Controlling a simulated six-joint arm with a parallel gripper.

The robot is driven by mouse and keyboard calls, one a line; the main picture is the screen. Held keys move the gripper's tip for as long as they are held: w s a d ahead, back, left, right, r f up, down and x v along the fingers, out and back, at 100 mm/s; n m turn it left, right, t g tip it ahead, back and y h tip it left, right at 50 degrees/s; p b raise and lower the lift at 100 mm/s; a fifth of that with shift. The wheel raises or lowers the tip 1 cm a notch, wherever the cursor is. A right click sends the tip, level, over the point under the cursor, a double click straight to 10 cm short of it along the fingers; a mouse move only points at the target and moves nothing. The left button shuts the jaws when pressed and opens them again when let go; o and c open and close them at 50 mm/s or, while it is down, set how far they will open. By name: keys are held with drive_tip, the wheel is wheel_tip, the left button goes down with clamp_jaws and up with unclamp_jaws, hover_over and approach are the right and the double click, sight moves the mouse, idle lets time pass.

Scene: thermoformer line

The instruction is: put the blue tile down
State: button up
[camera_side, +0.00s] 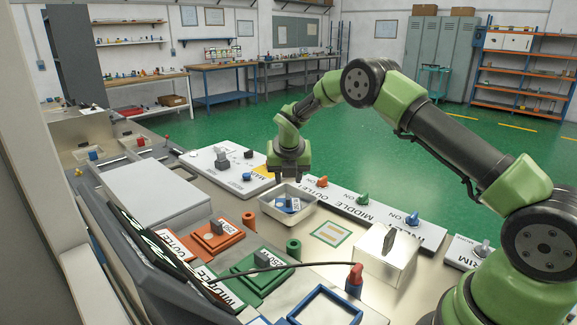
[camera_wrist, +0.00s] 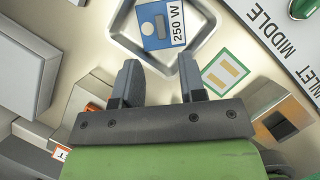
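In the side view the blue tile (camera_side: 281,204) also shows inside the pale tray (camera_side: 268,212), near the middle of the bench. My gripper (camera_wrist: 158,68) is open, with its two dark fingers apart and nothing seen between them. The tile lies past the fingertips, apart from them. In the side view my gripper (camera_side: 289,174) hangs just above the tray's back edge.
A cream mat with a green border (camera_side: 331,234) lies right of the tray. Orange (camera_side: 212,240) and green (camera_side: 262,272) frames hold labelled tiles at front left. A blue frame (camera_side: 325,306) is in front. A metal block (camera_side: 384,262) and knob panel (camera_side: 375,212) stand to the right.

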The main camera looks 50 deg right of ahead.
drive_tip(key=s+a+r+m+t+y, duration=0.1)
drive_tip(key=s+a+r+m, duration=0.3)
drive_tip(key=s+r+m, duration=0.45)
drive_tip(key=s+a+r+m+t+y, duration=0.1)
drive_tip(key=s+a+r+m, duration=0.4)
drive_tip(key=r, duration=0.6)
drive_tip(key=s+a+m+t+y, duration=0.1)
drive_tip(key=s+a+m, duration=0.1)
drive_tip(key=s+m, duration=0.7)
drive_tip(key=s+a+r+m+y, duration=0.1)
drive_tip(key=s+a+m+y, duration=0.1)
drive_tip(key=s+m, duration=0.6)
drive_tip(key=shift+s+a+m+t, duration=0.4)
drive_tip(key=shift+s+a, duration=0.1)
drive_tip(key=shift+a, duration=0.3)
